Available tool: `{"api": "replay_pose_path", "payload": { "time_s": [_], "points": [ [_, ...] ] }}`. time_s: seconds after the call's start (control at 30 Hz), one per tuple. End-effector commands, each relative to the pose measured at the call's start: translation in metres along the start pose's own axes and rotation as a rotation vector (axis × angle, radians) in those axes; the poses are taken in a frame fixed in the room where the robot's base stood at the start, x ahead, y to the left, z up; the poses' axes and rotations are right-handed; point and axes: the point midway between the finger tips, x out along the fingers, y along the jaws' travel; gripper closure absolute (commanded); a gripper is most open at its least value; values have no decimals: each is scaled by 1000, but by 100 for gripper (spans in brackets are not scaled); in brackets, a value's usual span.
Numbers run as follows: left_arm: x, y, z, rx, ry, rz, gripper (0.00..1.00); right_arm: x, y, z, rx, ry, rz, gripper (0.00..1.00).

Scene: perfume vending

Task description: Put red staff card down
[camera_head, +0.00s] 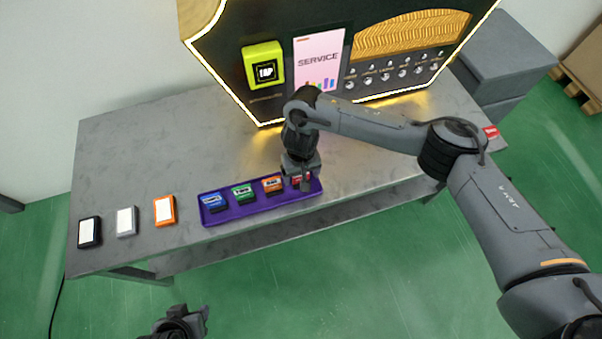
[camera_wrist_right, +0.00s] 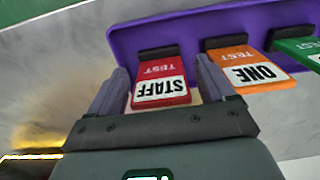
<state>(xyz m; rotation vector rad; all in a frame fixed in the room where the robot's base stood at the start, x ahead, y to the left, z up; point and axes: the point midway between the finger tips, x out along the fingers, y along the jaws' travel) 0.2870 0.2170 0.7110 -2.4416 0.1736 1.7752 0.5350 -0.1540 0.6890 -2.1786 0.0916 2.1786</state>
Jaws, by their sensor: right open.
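The red staff card (camera_wrist_right: 160,82), labelled STAFF TEST, sits in a dark holder at the end of the purple tray (camera_wrist_right: 125,38). In the head view the red card (camera_head: 297,180) is mostly hidden by my right gripper (camera_head: 304,184). In the right wrist view my right gripper (camera_wrist_right: 165,90) is open, with one finger on each side of the card. I cannot tell whether the fingers touch it. My left gripper (camera_head: 199,318) is low at the bottom of the head view, in front of the table and away from the cards; its opening is unclear.
Blue (camera_head: 213,202), green (camera_head: 243,193) and orange (camera_head: 272,185) cards stand in the tray. Black (camera_head: 89,232), grey (camera_head: 126,221) and orange (camera_head: 165,210) boxes lie to the left. The vending machine, with its yellow TAP reader (camera_head: 264,66), stands behind. The table's left back is clear.

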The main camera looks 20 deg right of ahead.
Motion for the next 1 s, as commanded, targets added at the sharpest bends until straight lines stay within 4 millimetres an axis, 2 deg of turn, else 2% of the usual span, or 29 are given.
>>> {"api": "replay_pose_path", "payload": {
  "time_s": [0.17, 0.5, 0.7, 0.9, 1.0],
  "points": [
    [-10, 0, -3, -1, -3, 1, 57, -18, 0, 0, -1, 1, 0, 18],
    [-50, -3, -16, 5, 0, -4, 57, -80, 0, -1, -1, 2, 0, 18],
    [-65, -5, -20, 11, -1, -9, 57, -108, 0, 0, -2, 2, 1, 18],
    [-71, -5, -22, 12, -1, -9, 57, -121, 0, 0, -1, 1, -1, 18],
    [-71, -5, -22, 11, -1, -9, 57, -118, -6, 3, -24, 1, -13, 18]
  ]
}}
